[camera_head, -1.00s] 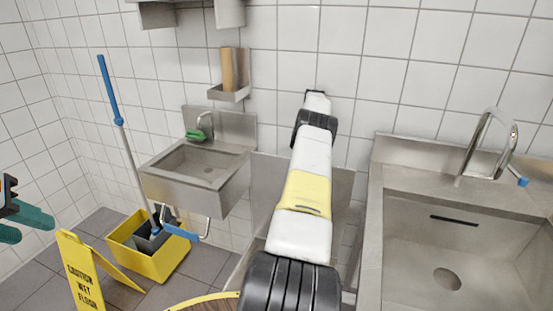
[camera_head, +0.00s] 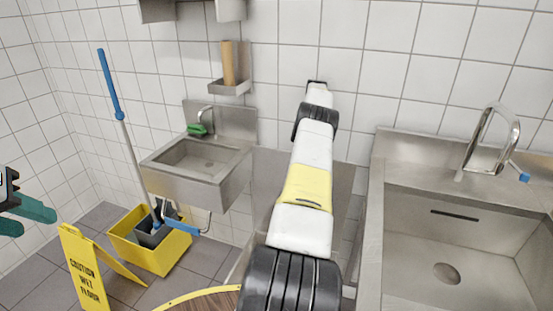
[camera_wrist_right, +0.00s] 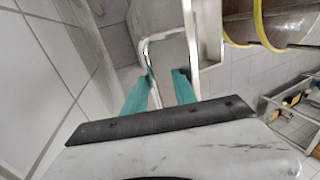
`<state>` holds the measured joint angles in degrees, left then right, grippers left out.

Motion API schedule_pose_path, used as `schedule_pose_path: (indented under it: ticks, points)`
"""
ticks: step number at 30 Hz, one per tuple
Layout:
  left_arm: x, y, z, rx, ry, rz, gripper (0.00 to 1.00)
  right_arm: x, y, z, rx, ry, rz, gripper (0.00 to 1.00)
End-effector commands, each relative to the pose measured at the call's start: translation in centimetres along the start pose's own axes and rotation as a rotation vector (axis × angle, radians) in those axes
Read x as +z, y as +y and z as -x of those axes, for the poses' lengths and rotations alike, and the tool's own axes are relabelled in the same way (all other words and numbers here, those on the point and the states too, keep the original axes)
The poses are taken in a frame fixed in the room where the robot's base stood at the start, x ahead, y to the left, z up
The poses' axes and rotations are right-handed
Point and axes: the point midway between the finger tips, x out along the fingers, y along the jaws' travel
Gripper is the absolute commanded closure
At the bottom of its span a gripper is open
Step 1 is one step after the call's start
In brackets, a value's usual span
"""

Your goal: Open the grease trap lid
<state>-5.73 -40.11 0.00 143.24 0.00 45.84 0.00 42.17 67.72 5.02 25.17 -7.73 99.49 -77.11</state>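A grey steel panel (camera_head: 268,185), low against the wall between the two sinks, may be part of the grease trap; my right arm covers much of it. I cannot tell its lid apart in the head view. My right arm reaches over this spot, and its gripper is hidden there. In the right wrist view my right gripper (camera_wrist_right: 162,88) has its teal fingers apart, beside a bent pale metal edge or bar (camera_wrist_right: 146,50). I cannot tell whether they touch it. My left gripper (camera_head: 28,216) is at the left edge, partly cut off, with its teal fingers apart and empty.
A small hand sink (camera_head: 195,185) hangs on the wall; a large steel sink (camera_head: 450,210) is at right. A yellow mop bucket (camera_head: 165,255), a mop (camera_head: 120,115) and a wet-floor sign (camera_head: 82,270) stand at left. A yellow-rimmed wooden barrel (camera_head: 210,302) is at the bottom.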

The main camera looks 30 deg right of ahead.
Motion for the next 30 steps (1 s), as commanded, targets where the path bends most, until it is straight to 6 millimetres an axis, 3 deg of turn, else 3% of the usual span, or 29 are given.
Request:
schedule_pose_path:
  ticks: [4,17,30]
  points:
    - [0.0,0.0,0.0,0.0,0.0,0.0,0.64,0.1,-0.7,2.2,0.003,-0.001,-0.001,0.66]
    - [0.0,0.0,0.0,0.0,0.0,0.0,0.64,0.4,-2.8,1.6,-0.003,-0.002,0.001,0.66]
    - [0.0,0.0,0.0,0.0,0.0,0.0,0.64,1.0,-8.1,0.3,-0.003,-0.002,0.0,0.66]
